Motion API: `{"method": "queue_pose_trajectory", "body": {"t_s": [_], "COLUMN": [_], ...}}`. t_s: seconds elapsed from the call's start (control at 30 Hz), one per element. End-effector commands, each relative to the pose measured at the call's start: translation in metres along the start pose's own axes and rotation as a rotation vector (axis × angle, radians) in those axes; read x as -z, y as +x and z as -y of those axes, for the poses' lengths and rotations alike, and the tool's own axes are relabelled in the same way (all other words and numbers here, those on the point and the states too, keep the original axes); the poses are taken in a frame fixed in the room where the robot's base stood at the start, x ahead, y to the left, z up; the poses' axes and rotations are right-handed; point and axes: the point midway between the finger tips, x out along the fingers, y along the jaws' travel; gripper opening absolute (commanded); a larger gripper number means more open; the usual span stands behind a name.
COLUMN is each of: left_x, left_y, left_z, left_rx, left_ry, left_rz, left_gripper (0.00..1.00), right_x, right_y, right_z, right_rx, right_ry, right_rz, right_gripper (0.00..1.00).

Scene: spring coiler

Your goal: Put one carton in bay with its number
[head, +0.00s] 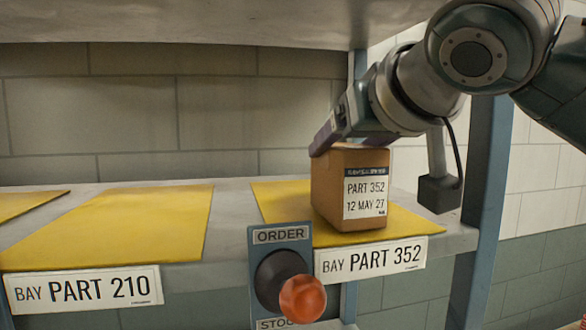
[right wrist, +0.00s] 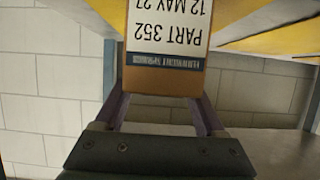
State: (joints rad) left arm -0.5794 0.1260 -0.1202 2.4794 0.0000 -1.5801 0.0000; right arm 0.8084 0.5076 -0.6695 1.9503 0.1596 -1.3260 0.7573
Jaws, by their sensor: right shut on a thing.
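A brown carton (head: 335,190) with a white label reading PART 352, 12 MAY 27 is upright at the yellow mat (head: 278,202) of the bay marked PART 352 (head: 371,259). My right gripper (head: 328,140) is shut on the carton's upper part from above and behind. In the right wrist view the carton (right wrist: 165,75) is between the two fingers (right wrist: 163,112), its label upside down. I cannot tell for sure whether its base touches the mat. My left gripper is not in view.
The bay marked PART 210 (head: 84,289) has an empty yellow mat (head: 120,232) to the left. An ORDER/STOCK panel with a red-orange knob (head: 303,298) stands in front of the shelf edge. A blue post (head: 486,200) is close on the right, and a shelf (head: 190,22) is overhead.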

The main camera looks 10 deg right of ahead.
Motion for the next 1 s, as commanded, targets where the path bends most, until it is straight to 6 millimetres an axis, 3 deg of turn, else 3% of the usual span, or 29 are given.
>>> {"method": "queue_pose_trajectory", "body": {"t_s": [0.03, 0.2, 0.23, 0.47, 0.77, 1.0], "left_x": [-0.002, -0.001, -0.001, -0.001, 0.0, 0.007], "left_y": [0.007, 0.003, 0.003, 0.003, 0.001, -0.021], "left_z": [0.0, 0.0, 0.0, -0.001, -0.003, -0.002], "left_rx": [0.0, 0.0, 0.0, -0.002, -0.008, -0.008], "left_ry": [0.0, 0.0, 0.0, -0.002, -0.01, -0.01], "left_rz": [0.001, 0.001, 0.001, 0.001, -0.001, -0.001], "left_gripper": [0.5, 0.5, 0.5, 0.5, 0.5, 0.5], "right_x": [-0.004, -0.001, -0.004, -0.003, -0.002, 0.002], "right_y": [0.002, 0.001, 0.002, 0.001, -0.002, -0.037], "right_z": [0.0, 0.0, 0.0, 0.0, 0.0, 0.001], "right_rx": [0.001, 0.001, 0.0, 0.001, 0.001, 0.004], "right_ry": [0.0, 0.001, 0.0, 0.0, 0.0, -0.002], "right_rz": [-0.007, -0.004, 0.002, 0.001, -0.001, -0.001], "right_gripper": [0.0, 0.0, 0.73, 0.99, 1.0, 1.0]}}
